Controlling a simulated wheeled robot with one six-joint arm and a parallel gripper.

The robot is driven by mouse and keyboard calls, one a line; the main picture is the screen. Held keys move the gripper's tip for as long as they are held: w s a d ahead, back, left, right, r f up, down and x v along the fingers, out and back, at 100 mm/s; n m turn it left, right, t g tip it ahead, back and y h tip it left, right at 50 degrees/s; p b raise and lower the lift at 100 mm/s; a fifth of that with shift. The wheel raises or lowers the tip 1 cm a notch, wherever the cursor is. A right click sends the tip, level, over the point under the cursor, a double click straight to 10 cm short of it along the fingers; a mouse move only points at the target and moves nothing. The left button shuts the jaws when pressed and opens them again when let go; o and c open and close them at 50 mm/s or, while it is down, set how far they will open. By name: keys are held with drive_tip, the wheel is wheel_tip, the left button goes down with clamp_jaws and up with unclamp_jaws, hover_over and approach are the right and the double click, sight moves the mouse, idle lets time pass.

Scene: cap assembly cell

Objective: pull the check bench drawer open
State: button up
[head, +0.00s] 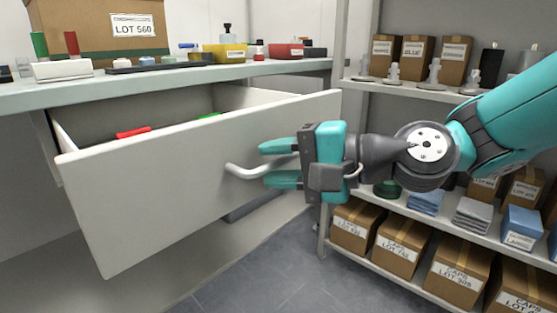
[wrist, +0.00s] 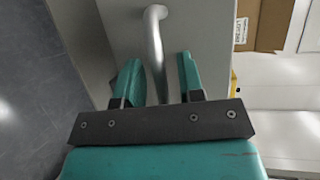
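The check bench drawer (head: 190,175) is pulled well out from under the bench top (head: 200,77), with its inside showing. A red item (head: 133,132) and a green item (head: 208,116) lie in it. Its pale bar handle (head: 240,171) sticks out from the front panel. My gripper (head: 272,164) is at the handle, one finger above and one below it. In the wrist view the handle (wrist: 154,35) runs between the two teal fingers (wrist: 159,65), with a gap on each side. The fingers are open and do not appear to grip it.
The bench top carries a LOT 560 box (head: 95,30), a yellow bin (head: 224,52) and a red bin (head: 285,51). A shelf rack (head: 345,85) with cartons stands right, behind my arm. Grey floor (head: 270,275) is clear below the drawer.

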drive_tip(key=shift+w+d, duration=0.1)
drive_tip(key=shift+w, duration=0.05)
drive_tip(key=shift+d+r, duration=0.15)
drive_tip(key=shift+d, duration=0.35)
drive_tip(key=p+v, duration=0.3)
drive_tip(key=v, duration=1.3)
drive_tip(key=shift+s, duration=0.4)
